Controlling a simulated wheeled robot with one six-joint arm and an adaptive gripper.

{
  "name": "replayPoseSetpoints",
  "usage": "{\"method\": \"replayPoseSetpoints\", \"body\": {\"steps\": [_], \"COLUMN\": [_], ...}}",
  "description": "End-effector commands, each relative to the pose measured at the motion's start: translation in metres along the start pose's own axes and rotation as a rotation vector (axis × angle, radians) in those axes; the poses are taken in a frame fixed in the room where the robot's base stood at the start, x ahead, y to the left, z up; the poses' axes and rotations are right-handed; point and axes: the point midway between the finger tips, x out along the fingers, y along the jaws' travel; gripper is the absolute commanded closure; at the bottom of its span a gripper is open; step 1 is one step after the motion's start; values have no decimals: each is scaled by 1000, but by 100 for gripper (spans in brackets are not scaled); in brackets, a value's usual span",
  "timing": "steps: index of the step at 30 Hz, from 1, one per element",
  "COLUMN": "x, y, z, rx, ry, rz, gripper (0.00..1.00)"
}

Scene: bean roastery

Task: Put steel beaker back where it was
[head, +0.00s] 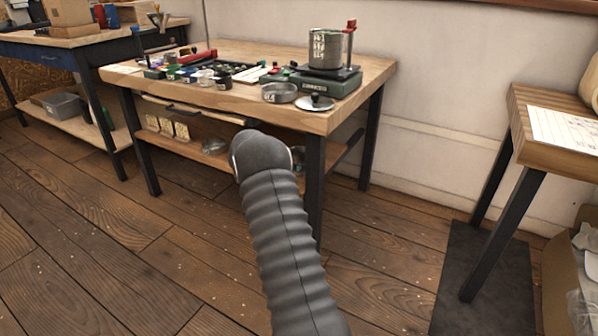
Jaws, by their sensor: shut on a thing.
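A steel beaker-like vessel (326,48) stands upright on a green scale-like device (325,82) at the right back of the wooden workbench. A post with a red top rises just behind its right side. My arm, in a grey ribbed sleeve, reaches up from the bottom of the picture and ends in front of the bench's lower shelf. My gripper is hidden behind the end of my arm, so its fingers and anything in them do not show. A small pale metallic edge shows just right of the arm end; I cannot tell what it is.
The workbench (230,107) also holds a shallow steel dish (279,93), a round lid with a black knob (316,103) and several small coloured containers at left. A wooden table with a paper sheet (566,128) stands at right. The floor left of my arm is clear.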

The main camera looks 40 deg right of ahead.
Motion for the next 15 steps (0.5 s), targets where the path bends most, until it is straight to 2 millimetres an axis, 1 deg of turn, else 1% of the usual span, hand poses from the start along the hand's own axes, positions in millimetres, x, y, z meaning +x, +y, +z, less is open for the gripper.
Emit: {"method": "replayPoseSetpoints", "body": {"steps": [3,6,9,15], "x": [13,18,22,23], "y": [0,0,0,0], "z": [-4,16,26,28], "rx": [1,-4,-1,1], "ry": [1,0,0,1], "rz": [1,0,-1,-1], "gripper": [80,80,80,80]}}
